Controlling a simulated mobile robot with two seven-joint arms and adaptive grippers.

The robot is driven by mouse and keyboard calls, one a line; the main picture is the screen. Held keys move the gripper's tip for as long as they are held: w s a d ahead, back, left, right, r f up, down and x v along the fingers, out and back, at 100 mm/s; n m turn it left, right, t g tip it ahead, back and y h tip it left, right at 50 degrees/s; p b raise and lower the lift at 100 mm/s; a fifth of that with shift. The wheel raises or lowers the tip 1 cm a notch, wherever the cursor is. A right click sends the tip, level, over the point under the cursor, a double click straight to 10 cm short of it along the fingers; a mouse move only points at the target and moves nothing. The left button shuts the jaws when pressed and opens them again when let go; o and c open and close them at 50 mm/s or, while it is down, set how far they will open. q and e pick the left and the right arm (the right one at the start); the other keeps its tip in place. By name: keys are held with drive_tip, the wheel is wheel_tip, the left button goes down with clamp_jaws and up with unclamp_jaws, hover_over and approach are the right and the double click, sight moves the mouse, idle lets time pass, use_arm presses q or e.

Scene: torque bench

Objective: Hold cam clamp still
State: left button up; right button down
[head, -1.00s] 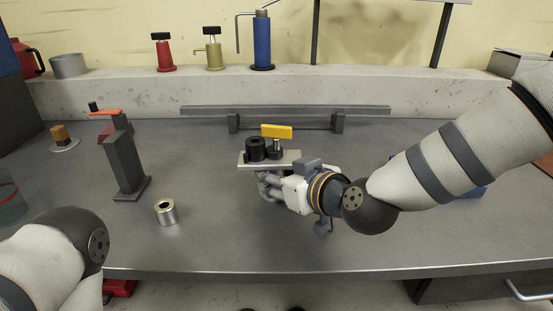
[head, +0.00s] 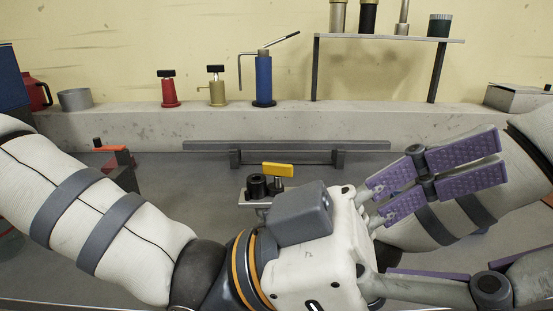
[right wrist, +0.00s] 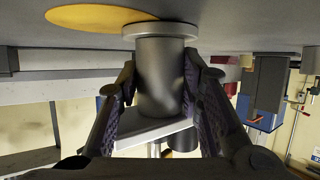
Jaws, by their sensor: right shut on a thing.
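The cam clamp (head: 257,187) stands on the bench with a black knob, a yellow lever (head: 278,170) and a pale top plate. In the head view its lower part is hidden behind my left gripper. In the right wrist view, which looks upside down, my right gripper (right wrist: 163,85) is shut around the clamp's grey post (right wrist: 160,75), between the round flange and the plate (right wrist: 152,132). In the head view my right gripper is hidden behind the left one. My left gripper (head: 500,208) is in the foreground, its purple-padded fingers spread apart and empty, pointing right.
A grey rail (head: 287,146) lies behind the clamp. A raised shelf (head: 390,38) holds several cylinders. My arms cover much of the bench front.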

use_arm(q)
drive_tip(key=w+d+r+t+y, duration=0.2)
drive_tip(key=w+t+y, duration=0.45)
drive_tip(key=w, duration=0.75)
drive_tip(key=n+t+y, duration=0.3)
drive_tip(key=n+y, duration=0.7)
drive_tip(key=n, duration=1.2)
hover_over(277, 164)
drive_tip(key=w+a, duration=0.2)
drive_tip(key=a, duration=0.2)
wheel_tip(277, 164, down, 9)
drive_tip(key=s+d+r+m+y, duration=0.3)
drive_tip(key=s+r+m+y, duration=0.15)
drive_tip(key=s+r, duration=0.2)
drive_tip(key=shift+y, duration=0.3)
drive_tip(key=x, duration=1.2)
drive_tip(key=shift+s+a+f, duration=0.15)
drive_tip(key=shift+s+a, duration=0.05)
drive_tip(key=shift+a, duration=0.15)
drive_tip(key=c, duration=1.2)
